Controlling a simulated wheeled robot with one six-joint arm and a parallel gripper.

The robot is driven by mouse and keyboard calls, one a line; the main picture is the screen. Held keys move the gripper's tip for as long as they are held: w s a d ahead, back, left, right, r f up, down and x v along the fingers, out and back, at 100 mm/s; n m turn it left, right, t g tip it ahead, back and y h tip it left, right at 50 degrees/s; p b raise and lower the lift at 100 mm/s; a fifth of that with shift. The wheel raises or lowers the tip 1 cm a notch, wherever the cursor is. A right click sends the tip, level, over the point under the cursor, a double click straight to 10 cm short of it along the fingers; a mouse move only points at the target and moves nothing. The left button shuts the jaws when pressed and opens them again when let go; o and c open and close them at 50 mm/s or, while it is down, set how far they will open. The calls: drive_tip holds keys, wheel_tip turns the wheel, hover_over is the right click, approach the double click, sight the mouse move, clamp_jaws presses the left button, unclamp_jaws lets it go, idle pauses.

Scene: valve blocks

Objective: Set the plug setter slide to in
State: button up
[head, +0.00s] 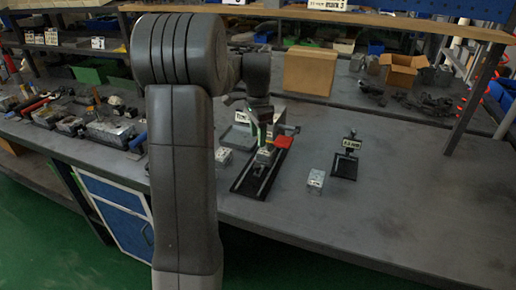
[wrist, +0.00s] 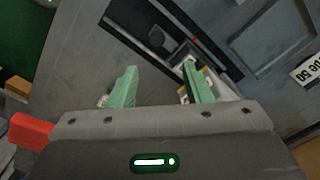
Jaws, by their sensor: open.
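The black railed fixture (head: 240,184), which looks like the plug setter, lies on the bench in the middle of the head view. A small dark piece (head: 258,170) sits between its rails and may be the slide. A grey metal block (head: 266,154) sits farther up the fixture, next to a red part (head: 284,141). My gripper (head: 264,139) is above this far end. In the wrist view its green fingers (wrist: 160,84) are apart, with the dark rail track (wrist: 150,32) beyond them. Pale metal shows by the right finger; whether the fingers touch anything cannot be told.
A loose metal block (head: 316,178) and a black labelled stand (head: 345,165) are to the right. Another small block (head: 223,156) and a grey tray (head: 236,138) are to the left. Cardboard boxes (head: 309,71) stand behind. The front right bench is clear.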

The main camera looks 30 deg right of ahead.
sight(256, 167)
drive_tip(key=shift+r, duration=1.5)
drive_tip(key=shift+f, duration=0.1)
wheel_tip(256, 167, down, 14)
drive_tip(key=shift+b, duration=0.3)
drive_tip(key=shift+s+a+b, duration=0.3)
drive_tip(key=shift+s+a, duration=0.25)
drive_tip(key=shift+a, duration=0.1)
drive_tip(key=shift+w+d, duration=0.1)
